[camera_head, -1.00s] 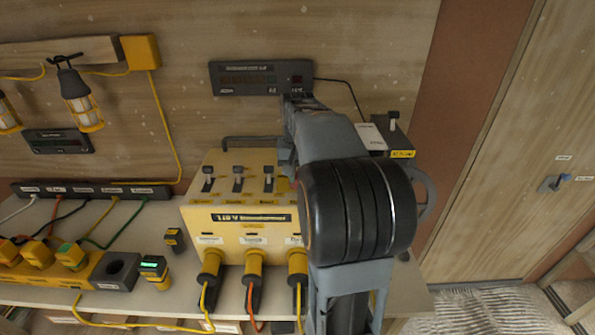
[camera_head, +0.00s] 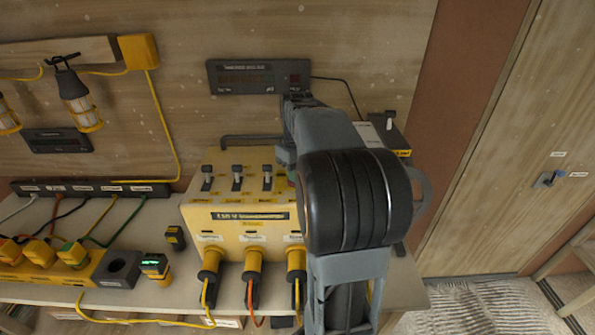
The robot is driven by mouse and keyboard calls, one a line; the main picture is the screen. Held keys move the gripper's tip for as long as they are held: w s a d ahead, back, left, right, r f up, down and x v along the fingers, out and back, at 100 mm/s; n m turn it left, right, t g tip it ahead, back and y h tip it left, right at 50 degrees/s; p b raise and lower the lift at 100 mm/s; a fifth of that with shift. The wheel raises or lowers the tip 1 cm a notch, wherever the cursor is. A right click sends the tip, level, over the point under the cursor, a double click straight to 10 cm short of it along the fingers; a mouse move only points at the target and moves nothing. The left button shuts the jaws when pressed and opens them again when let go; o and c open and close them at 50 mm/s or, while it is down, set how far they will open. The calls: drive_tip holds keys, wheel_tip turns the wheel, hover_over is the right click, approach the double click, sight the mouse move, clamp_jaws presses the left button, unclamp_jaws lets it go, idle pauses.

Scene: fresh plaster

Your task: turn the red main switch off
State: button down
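A yellow distribution box (camera_head: 235,225) stands on the bench, with three dark toggle switches with pale tips (camera_head: 237,178) on its top. No red main switch shows clearly; the right part of the box top is hidden behind my arm. My gripper (camera_head: 287,157) is mostly hidden behind my own arm links. Only a grey part of it shows, over the right rear of the box beside the rightmost toggle. I cannot tell whether its fingers are open or shut, or whether they touch anything.
Three yellow plugs (camera_head: 253,263) with cables sit in the box front. A dark display panel (camera_head: 258,77) hangs on the wall behind. A dark box with a pale-tipped lever (camera_head: 389,124) stands right of my arm. A yellow power strip (camera_head: 62,262) and small meter (camera_head: 155,267) lie left.

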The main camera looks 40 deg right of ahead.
drive_tip(key=shift+f+n, duration=0.1)
drive_tip(key=shift+n, duration=0.2)
idle(0.4)
drive_tip(key=c, duration=1.1)
unclamp_jaws()
drive_tip(key=shift+s, duration=0.1)
wheel_tip(320, 180, up, 14)
drive_tip(key=shift+p, duration=0.3)
